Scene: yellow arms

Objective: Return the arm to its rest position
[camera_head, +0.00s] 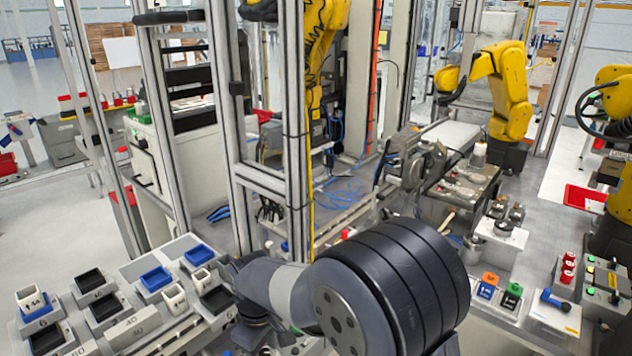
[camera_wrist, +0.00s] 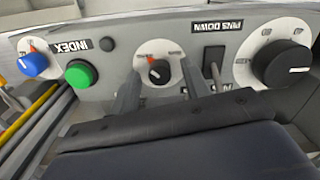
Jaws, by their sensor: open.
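My arm (camera_head: 390,290) reaches across the bottom middle of the head view, its dark rounded joint on the right and a grey link running left. My gripper (camera_wrist: 160,88) shows in the wrist view as two grey fingers, spread apart with nothing held between them. A small black knob (camera_wrist: 159,71) with a red mark appears between the fingers, on a grey control panel (camera_wrist: 120,68). I cannot tell whether the fingers touch the panel. In the head view the fingertips cannot be made out clearly.
The panel also carries a green button (camera_wrist: 81,74), a blue knob (camera_wrist: 33,63) and a large black dial (camera_wrist: 287,65). Several small bins (camera_head: 157,278) stand left of my arm. A metal frame post (camera_head: 293,120) rises behind it. Coloured blocks (camera_head: 488,285) lie to its right.

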